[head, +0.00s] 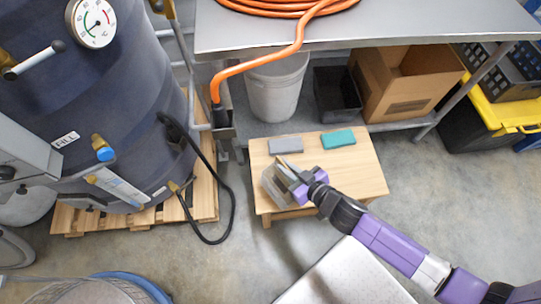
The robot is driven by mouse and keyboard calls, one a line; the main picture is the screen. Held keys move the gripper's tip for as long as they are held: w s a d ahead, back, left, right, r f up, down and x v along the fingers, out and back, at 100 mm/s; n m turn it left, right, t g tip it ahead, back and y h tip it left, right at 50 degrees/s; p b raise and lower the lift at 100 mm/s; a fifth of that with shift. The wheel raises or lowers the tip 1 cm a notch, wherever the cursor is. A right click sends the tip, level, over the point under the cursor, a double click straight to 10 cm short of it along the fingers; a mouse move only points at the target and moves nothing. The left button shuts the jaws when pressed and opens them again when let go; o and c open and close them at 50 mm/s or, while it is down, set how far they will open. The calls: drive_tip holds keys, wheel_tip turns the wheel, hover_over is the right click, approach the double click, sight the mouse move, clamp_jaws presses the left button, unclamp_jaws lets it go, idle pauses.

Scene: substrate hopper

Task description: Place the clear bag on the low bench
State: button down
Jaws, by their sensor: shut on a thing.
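The low bench (358,177) is a small light-wood table on the floor, right of the big dark tank. My gripper (288,175) reaches in from the lower right over the bench's left part, pointing left. It is shut on the clear bag (272,188), a see-through, greyish thing at the bench's left edge. The fingers cover part of the bag. I cannot tell whether the bag touches the bench top or hangs just above it.
A grey block (286,146) and a teal block (338,138) lie along the bench's back edge. The bench's right part is bare. Behind stand a metal table (370,30), a white bucket (277,90) and a cardboard box (400,90). A black hose (230,205) loops at left.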

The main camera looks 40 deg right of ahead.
drive_tip(key=s+d+f+g+p, duration=0.1)
drive_tip(key=s+d, duration=0.2)
drive_tip(key=d, duration=0.5)
drive_tip(key=s+d+p, duration=0.1)
drive_tip(key=s+d, duration=0.3)
drive_tip(key=d, duration=0.3)
drive_tip(key=d+r+m+g+h, duration=0.1)
drive_tip(key=d+r, duration=0.2)
drive_tip(key=d, duration=0.4)
drive_tip(key=d+r+m+h, duration=0.1)
drive_tip(key=d+r, duration=0.1)
drive_tip(key=d, duration=0.5)
wheel_tip(320, 180, down, 7)
drive_tip(key=b, duration=0.6)
drive_tip(key=shift+s+r, duration=0.2)
drive_tip(key=shift+s, duration=0.15)
drive_tip(key=shift+f+b, duration=0.45)
drive_tip(key=shift+f, duration=0.05)
drive_tip(key=c, duration=1.4)
unclamp_jaws()
drive_tip(key=d+v, duration=0.1)
drive_tip(key=v, duration=0.6)
drive_tip(key=shift+s+a+r+p, duration=0.2)
drive_tip(key=shift+s+a+p, duration=0.1)
drive_tip(key=shift+s+a, duration=0.15)
